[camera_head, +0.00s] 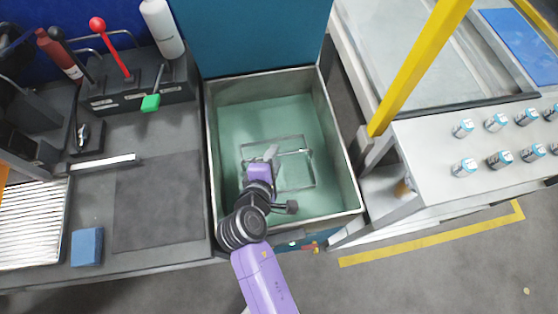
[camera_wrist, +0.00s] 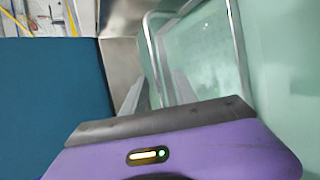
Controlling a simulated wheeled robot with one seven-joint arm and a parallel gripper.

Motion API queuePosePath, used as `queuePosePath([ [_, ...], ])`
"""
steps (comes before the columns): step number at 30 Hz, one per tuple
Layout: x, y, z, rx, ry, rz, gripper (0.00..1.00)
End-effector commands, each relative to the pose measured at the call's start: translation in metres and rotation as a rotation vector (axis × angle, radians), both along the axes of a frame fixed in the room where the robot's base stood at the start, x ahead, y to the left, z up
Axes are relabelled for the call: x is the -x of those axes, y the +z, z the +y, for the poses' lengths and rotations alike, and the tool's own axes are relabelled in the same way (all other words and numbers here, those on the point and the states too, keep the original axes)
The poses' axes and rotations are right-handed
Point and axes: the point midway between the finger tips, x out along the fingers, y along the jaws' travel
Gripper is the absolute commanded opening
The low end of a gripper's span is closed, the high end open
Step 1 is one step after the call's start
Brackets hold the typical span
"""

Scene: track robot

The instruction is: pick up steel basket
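The steel basket (camera_head: 295,152) is a thin see-through wire-framed box lying on the green floor of a deep metal bin (camera_head: 338,125). Its bright rim (camera_wrist: 150,45) shows in the wrist view. My gripper (camera_head: 271,153) reaches down into the bin at the basket's left side. In the wrist view, two grey fingers of my gripper (camera_wrist: 157,92) stand apart, with the rim running down between them. Whether they touch it I cannot tell. My purple gripper body hides the lower part of the basket there.
A left workbench (camera_head: 185,225) holds a blue block (camera_head: 87,246), a dark mat (camera_head: 158,200) and a lever box (camera_head: 140,92). A teal panel (camera_head: 255,35) stands behind the bin. To the right are a yellow post (camera_head: 415,70) and a white table (camera_head: 425,145) with several cans.

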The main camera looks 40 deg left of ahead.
Motion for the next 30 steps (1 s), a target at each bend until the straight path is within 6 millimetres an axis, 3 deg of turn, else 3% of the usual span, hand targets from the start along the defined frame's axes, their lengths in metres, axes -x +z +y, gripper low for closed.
queuePosePath([
  [10, -0.033, -0.019, 0.016, -0.001, 0.000, -0.001, 0.34],
  [20, -0.037, -0.023, 0.017, -0.002, -0.001, 0.001, 0.34],
  [25, -0.037, -0.023, 0.017, -0.002, -0.001, 0.001, 0.03],
  [30, -0.037, -0.023, 0.017, -0.002, -0.001, 0.001, 0.00],
])
